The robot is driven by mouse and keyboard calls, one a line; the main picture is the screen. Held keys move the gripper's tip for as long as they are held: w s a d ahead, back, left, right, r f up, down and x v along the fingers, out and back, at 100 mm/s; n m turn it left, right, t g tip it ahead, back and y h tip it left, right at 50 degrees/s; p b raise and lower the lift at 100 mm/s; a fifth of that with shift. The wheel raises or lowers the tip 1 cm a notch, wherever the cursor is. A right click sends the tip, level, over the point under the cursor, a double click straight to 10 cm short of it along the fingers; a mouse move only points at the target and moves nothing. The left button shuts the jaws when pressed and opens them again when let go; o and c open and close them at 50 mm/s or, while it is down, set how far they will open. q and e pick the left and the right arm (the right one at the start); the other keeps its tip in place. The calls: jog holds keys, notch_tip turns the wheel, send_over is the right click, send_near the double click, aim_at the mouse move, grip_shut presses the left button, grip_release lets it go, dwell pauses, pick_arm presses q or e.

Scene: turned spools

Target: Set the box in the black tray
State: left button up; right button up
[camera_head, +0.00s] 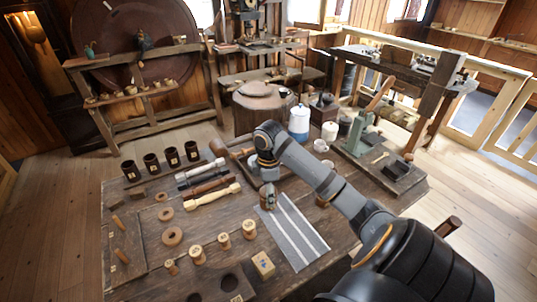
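A small tan box (263,265) with a dark mark sits at the front of the dark wooden table, beside a row of wooden spools. A black tray (397,178) lies at the table's right side, by the green metal stand. My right gripper (268,192) points down over the middle of the table, at the upper end of the grey striped strip, away from both the box and the tray. A small brownish object shows at its fingertips; I cannot tell whether it is held. My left gripper is out of view.
Wooden spools (197,255) and rings (172,236) stand left of the box. Dark cups (152,164) line the back left. A grey striped strip (297,235) lies mid-table. A green stand (357,135) rises behind the tray. My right arm spans the space between box and tray.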

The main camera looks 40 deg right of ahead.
jog(key=shift+w+d+f, duration=0.15)
jog(key=shift+f, duration=0.35)
jog(key=shift+r, duration=0.2)
jog(key=shift+w+a, duration=0.25)
jog(key=shift+a, duration=0.05)
jog(key=w+a+f, duration=0.1)
jog(key=w+f, duration=0.1)
jog(key=w, duration=0.2)
send_over(239, 211)
notch_tip(239, 211, down, 8)
jog(key=shift+w+r, duration=0.1)
jog(key=shift+r, duration=0.05)
pick_arm(q)
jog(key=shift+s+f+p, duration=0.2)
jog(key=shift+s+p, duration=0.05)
jog(key=shift+p, duration=0.1)
pick_arm(e)
jog(key=shift+f, duration=1.55)
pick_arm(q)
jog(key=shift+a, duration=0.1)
